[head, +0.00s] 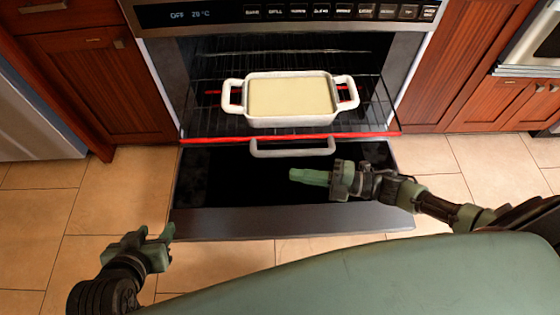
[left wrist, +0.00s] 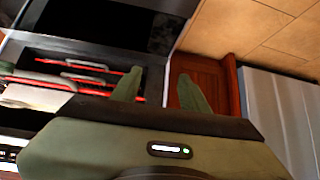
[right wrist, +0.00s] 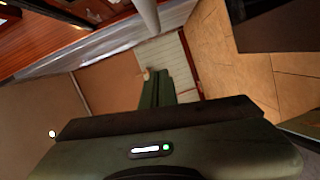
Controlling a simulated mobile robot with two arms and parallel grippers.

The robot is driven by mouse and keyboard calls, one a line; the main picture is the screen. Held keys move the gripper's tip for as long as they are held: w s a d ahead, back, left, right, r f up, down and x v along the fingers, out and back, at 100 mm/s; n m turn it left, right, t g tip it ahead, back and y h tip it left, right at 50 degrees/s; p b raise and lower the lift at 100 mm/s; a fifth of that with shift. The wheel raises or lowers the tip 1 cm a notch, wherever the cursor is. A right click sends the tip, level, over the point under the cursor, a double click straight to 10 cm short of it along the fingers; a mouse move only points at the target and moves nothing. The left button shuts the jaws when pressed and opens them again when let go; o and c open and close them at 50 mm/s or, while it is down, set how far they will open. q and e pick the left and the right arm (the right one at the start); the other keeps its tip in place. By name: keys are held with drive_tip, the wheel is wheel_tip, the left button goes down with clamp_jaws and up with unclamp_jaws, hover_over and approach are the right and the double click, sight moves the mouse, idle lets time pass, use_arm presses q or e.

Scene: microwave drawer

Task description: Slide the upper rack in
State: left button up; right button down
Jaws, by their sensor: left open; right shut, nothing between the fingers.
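The upper rack (head: 160,139) is a black wire rack with a red front edge, and it sticks out of the open oven. A pale curved handle (head: 292,153) shows just below the red edge. A white two-handled dish (head: 290,121) with cream-coloured contents sits on the rack. Red bars (left wrist: 115,69) and grey handles also show in the left wrist view. My right gripper (head: 292,175) is shut and empty, in front of and below the handle, over the lowered door. My left gripper (head: 156,236) is open and empty, left of the door's front corner.
The oven door (head: 290,222) is folded down below the rack. The control panel (head: 340,12) is above the opening. Wooden cabinets (head: 95,85) flank the oven on both sides. The tiled floor (head: 105,195) is clear to the left.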

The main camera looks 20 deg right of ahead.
use_arm(q)
drive_tip(key=w+d+r+t+h+b, duration=0.1)
drive_tip(key=w+d+r+t, duration=0.2)
drive_tip(key=w+r+t, duration=0.2)
drive_tip(key=shift+w+r+t+h+b, duration=0.35)
drive_tip(key=shift+w+r, duration=0.45)
drive_tip(key=shift+r, duration=0.45)
use_arm(e)
drive_tip(key=w+a+f, duration=0.1)
drive_tip(key=w+a, duration=0.2)
drive_tip(key=w, duration=0.3)
drive_tip(key=shift+w, duration=0.15)
